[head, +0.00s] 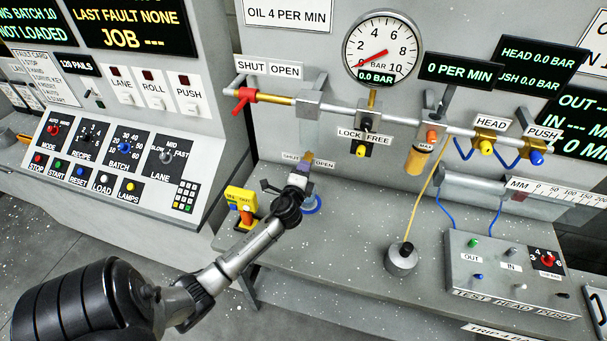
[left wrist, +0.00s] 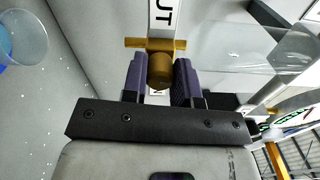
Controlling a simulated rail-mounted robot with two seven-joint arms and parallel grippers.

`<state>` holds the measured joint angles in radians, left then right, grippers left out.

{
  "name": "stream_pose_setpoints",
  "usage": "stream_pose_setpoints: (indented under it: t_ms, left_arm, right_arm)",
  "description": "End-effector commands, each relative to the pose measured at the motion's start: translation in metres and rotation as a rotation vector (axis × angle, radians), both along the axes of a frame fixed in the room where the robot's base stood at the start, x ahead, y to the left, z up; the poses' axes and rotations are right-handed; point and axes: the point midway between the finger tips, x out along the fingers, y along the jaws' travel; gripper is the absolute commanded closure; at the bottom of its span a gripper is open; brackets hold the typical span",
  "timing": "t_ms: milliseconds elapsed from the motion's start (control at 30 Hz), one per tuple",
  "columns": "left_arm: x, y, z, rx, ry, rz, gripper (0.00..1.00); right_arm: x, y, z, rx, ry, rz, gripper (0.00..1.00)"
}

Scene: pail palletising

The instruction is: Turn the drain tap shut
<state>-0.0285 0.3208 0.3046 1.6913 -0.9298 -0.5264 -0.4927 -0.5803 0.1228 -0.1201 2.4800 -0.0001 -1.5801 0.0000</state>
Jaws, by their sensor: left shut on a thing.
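The drain tap is a small brass piece just below the hanging unit, by a small SHUT/OPEN label (head: 308,160); my gripper mostly hides it in the head view. In the left wrist view the brass drain tap (left wrist: 160,70) shows a round knob and a crossbar behind it. My left gripper (head: 304,170) reaches it from below. In the wrist view its two purple fingers (left wrist: 161,82) are shut on the knob, one on each side. I cannot tell which way the tap is turned. My right gripper is not in view.
A red-handled valve (head: 243,97) sits on the pipe above, and the gauge (head: 381,50) reads 0.0 bar. A clear blue-bottomed cup (left wrist: 20,40) is beside the gripper. A yellow-and-orange device (head: 241,201) stands left of it. A grey weight (head: 401,259) and test box (head: 515,270) are right.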

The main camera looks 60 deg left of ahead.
Motion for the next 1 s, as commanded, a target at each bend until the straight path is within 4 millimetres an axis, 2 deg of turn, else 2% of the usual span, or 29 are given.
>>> stream_pose_setpoints:
  t_ms: [133, 500, 1000]
  left_arm:
    - [0.0, 0.0, -0.002, -0.105, -0.097, 0.002, 0.97]
    - [0.0, 0.0, -0.001, -0.34, -0.316, 0.001, 0.97]
    - [0.0, 0.0, -0.001, -0.516, -0.478, 0.001, 0.97]
  right_arm:
    - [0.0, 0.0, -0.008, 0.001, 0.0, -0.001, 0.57]
    - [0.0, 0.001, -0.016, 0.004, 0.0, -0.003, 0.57]
    - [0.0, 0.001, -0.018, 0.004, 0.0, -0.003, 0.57]
